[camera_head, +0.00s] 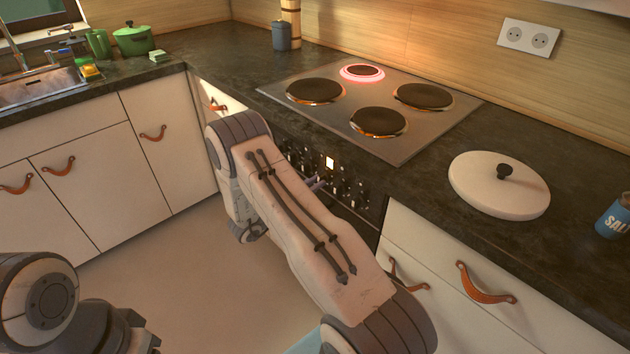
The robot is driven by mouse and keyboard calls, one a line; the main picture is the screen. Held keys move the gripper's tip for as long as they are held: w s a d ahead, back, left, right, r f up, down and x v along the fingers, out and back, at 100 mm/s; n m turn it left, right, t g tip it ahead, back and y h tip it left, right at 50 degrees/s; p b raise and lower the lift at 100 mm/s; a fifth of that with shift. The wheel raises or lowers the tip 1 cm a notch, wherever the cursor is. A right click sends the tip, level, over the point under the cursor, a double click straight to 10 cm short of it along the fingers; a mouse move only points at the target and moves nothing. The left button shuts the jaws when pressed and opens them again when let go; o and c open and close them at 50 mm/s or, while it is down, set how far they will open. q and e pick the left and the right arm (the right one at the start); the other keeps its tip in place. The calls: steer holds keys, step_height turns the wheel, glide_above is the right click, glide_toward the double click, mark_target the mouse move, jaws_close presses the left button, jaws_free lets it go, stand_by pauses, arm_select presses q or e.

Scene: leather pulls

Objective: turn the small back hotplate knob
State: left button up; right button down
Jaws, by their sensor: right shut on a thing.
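The cooktop (322,121) is set into the dark counter. Its small back hotplate (362,72) has a glowing pink-red ring around it. The control panel (355,196) below the counter edge carries a row of dark knobs and a small lit display (330,162). My right arm reaches across the front of this panel and hides part of it. My right gripper (316,184) is mostly behind the arm, at the panel, shut on a knob. I cannot tell clearly which knob it is. Part of my left arm shows at the bottom left; its gripper is not seen.
A white round lid (500,194) with a black knob and a blue salt tin (614,218) sit on the counter at right. A green pot (133,40) stands near the sink. Leather drawer pulls (484,284) stick out below the counter. The floor at centre left is clear.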

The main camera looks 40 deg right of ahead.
steer(key=shift+a+n, duration=0.1)
steer(key=shift+n, duration=0.8)
steer(key=c, duration=0.9)
jaws_free()
steer(key=shift+o, duration=0.2)
steer(key=a, duration=1)
steer(key=shift+s+a, duration=0.2)
steer(key=shift+s, duration=0.25)
